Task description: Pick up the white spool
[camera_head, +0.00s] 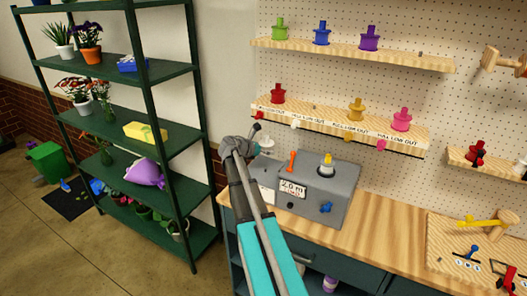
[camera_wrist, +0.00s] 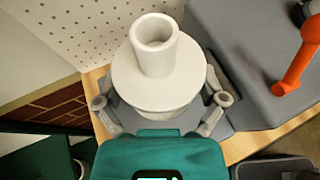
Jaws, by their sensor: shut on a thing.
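The white spool (camera_wrist: 155,75) fills the middle of the wrist view. It has a wide round flange and a hollow tube pointing up toward the camera. My gripper (camera_wrist: 161,102) is shut on it, with a grey finger on each side. The spool's lower part is mostly hidden by its flange and my gripper. In the head view, my gripper (camera_head: 252,143) is at the left end of the workbench, above the left side of a grey machine, and the white spool (camera_head: 267,144) shows just right of it.
The grey machine (camera_head: 320,198) has an orange lever (camera_head: 291,161), a blue knob (camera_head: 326,207) and a yellow-and-white piece on top. Coloured spools stand on pegboard shelves (camera_head: 350,55) behind. A green plant rack (camera_head: 160,75) stands left.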

